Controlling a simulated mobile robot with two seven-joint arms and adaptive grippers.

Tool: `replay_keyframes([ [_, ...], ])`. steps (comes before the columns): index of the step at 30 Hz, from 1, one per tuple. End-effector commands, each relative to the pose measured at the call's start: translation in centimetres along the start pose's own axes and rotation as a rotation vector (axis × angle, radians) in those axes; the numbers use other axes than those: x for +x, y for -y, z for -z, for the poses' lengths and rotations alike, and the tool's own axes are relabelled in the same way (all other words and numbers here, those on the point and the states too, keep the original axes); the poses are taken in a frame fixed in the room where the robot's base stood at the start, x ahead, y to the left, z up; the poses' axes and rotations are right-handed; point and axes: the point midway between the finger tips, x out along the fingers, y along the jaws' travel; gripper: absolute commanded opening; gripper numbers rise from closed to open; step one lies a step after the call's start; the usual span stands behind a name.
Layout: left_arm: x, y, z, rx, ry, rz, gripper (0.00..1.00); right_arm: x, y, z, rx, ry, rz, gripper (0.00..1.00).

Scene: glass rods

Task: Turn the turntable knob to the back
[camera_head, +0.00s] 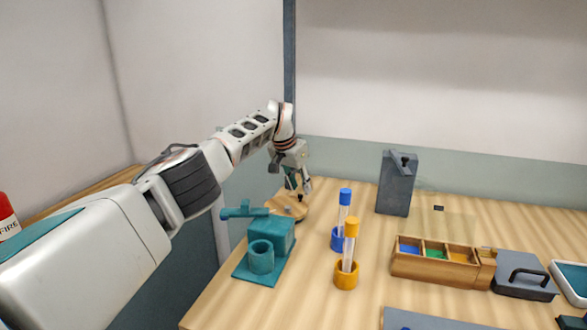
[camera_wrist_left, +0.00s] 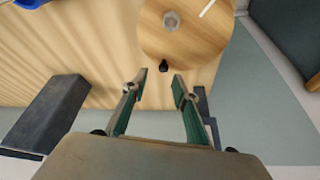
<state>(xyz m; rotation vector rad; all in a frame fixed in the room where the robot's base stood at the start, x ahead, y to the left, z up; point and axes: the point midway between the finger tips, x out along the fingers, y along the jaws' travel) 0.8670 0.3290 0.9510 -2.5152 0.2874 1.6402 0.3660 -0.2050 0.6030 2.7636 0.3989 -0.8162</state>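The turntable is a round wooden disc (camera_head: 285,206) near the back left of the table; it fills the top of the left wrist view (camera_wrist_left: 200,40), with a grey hub (camera_wrist_left: 171,20) and a white mark (camera_wrist_left: 207,9). A small black knob (camera_wrist_left: 164,66) stands at the disc's rim. My left gripper (camera_head: 298,188) is over the turntable. In the left wrist view, its green-lined fingers (camera_wrist_left: 158,80) are open and empty, with the knob just beyond the tips, roughly between them. Whether they touch it I cannot tell. My right gripper is not in view.
A teal fixture (camera_head: 270,240) stands in front of the turntable. Tubes with blue (camera_head: 345,197) and orange (camera_head: 352,226) caps stand to the right. A grey block (camera_head: 396,184) is behind them; a wooden compartment box (camera_head: 434,268) and grey handled lid (camera_head: 522,275) are farther right.

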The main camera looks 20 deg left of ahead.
Motion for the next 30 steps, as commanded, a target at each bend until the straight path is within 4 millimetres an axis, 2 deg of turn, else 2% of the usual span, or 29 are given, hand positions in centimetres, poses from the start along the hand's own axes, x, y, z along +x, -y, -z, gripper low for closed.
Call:
replay_keyframes([
  [7, -1.8, 0.1, -0.3, 0.002, 0.002, 0.001, 0.29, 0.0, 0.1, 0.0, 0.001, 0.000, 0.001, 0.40],
  [15, -7.2, 0.1, -0.1, 0.003, -0.002, 0.002, 0.29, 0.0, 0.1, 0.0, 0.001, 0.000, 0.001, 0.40],
  [21, -10.2, 0.0, -0.1, 0.000, -0.002, 0.000, 0.29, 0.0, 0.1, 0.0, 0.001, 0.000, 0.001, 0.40],
  [24, -11.0, 0.1, -0.1, 0.000, -0.002, 0.001, 0.29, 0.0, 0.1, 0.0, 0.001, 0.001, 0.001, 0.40],
  [30, -11.5, 0.0, -0.2, 0.000, 0.000, 0.000, 0.29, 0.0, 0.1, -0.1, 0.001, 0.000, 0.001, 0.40],
])
